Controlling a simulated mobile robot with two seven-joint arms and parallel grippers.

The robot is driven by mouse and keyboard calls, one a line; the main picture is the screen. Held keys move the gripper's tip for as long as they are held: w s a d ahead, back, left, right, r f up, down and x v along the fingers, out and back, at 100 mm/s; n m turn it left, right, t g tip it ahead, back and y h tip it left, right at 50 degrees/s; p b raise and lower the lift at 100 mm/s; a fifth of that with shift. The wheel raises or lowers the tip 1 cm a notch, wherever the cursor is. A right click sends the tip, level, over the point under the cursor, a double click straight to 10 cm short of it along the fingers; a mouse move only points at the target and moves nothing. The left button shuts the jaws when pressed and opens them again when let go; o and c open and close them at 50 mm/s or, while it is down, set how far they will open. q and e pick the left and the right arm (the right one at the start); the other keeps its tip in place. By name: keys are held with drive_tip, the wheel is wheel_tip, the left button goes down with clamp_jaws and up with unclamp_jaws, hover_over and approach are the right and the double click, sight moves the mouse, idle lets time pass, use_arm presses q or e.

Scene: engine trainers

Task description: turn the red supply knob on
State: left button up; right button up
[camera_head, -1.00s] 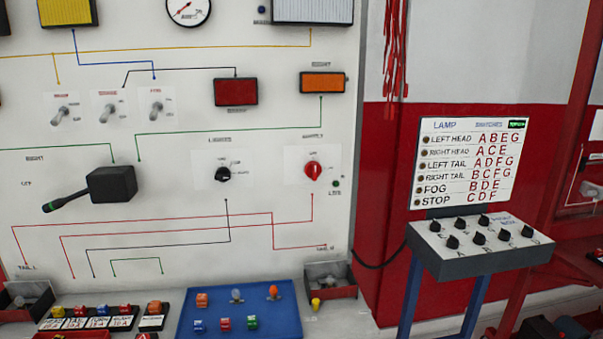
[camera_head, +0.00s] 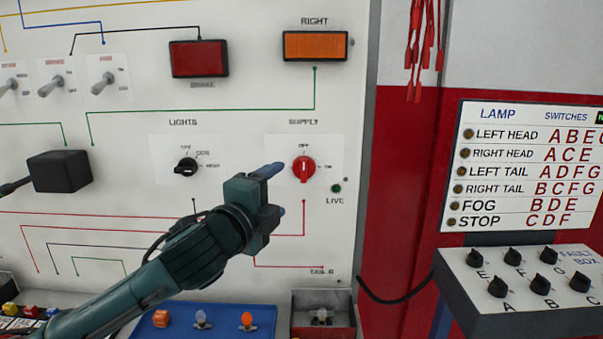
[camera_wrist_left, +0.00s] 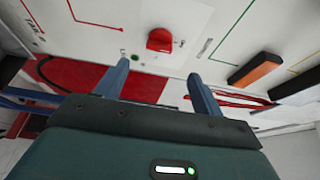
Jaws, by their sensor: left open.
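The red supply knob (camera_head: 303,169) sits on a white plate on the upright panel, under the word SUPPLY. Its pointer mark is up, towards OFF; ON is at its right. A green LIVE lamp (camera_head: 336,188) is below right of it. My left gripper (camera_head: 275,190) is open and empty, just left of and below the knob in the head view, and apart from it. In the left wrist view the knob (camera_wrist_left: 160,40) shows beyond the two blue fingers (camera_wrist_left: 162,78), between their tips. My right gripper is not in view.
The black lights knob (camera_head: 186,167) is left of the supply knob. A blue tray (camera_head: 205,325) with bulbs and a small bin (camera_head: 322,315) lie below. The fault box (camera_head: 520,290) stands at the right. A black cable hangs between.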

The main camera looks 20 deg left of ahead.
sight(302, 172)
use_arm(q)
drive_tip(key=w, duration=0.6)
drive_tip(key=w+d, duration=0.1)
drive_tip(key=w, duration=0.2)
drive_tip(key=shift+w+d+p, duration=0.1)
drive_tip(key=shift+w+p, duration=0.1)
drive_tip(key=shift+p, duration=0.15)
drive_tip(key=shift+w+d, duration=0.1)
drive_tip(key=shift+w, duration=0.45)
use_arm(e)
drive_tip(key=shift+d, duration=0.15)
use_arm(q)
drive_tip(key=shift+c, duration=0.6)
